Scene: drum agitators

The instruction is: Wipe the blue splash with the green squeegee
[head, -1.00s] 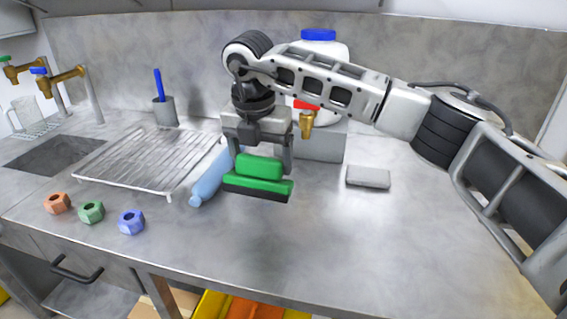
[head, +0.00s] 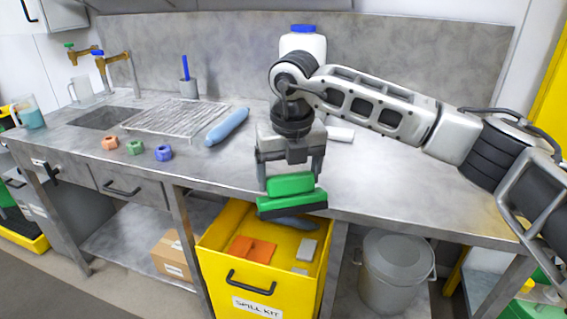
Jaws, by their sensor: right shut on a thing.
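My right gripper (head: 290,174) points down and is shut on the upper block of the green squeegee (head: 291,203). The squeegee is held level, with its dark strip facing down. In the picture it overlaps the bench's front edge and the back of the open yellow drawer; its exact height is hard to tell. I cannot make out a blue splash on the visible bench top or floor. My left gripper is not in view.
The yellow spill kit drawer (head: 213,240) stands open with orange and grey pieces inside. A blue bottle-like roll (head: 228,126), a wire rack (head: 160,136) and three coloured nuts are on the bench (head: 400,190). A grey bucket (head: 395,270) stands below.

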